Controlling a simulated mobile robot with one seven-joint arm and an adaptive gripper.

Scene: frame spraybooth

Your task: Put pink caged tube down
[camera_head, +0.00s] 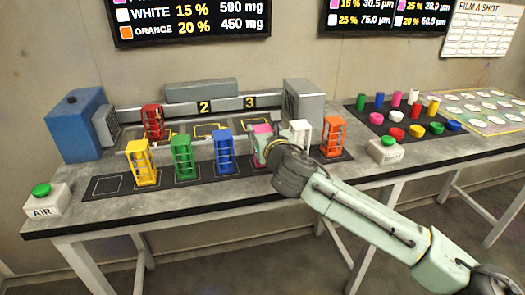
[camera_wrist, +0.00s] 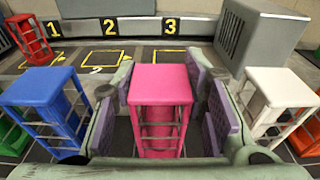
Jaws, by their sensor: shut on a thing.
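The pink caged tube (camera_wrist: 160,88) is upright between the two pads of my gripper (camera_wrist: 164,120) in the wrist view, with the pads close on both sides. In the head view the pink caged tube (camera_head: 262,130) shows only in part behind my gripper (camera_head: 268,150), over the front row between the blue caged tube (camera_head: 224,152) and the white caged tube (camera_head: 301,132). My gripper is shut on it. Its base is hidden, so I cannot tell whether it touches the mat.
Yellow (camera_head: 142,164), green (camera_head: 181,157) and orange (camera_head: 333,138) caged tubes also stand on the dark front mat (camera_head: 108,188), whose left end is empty. A red caged tube (camera_head: 153,122) stands behind at station 1. Stations 2 and 3 look empty. A grey box (camera_head: 304,98) stands behind.

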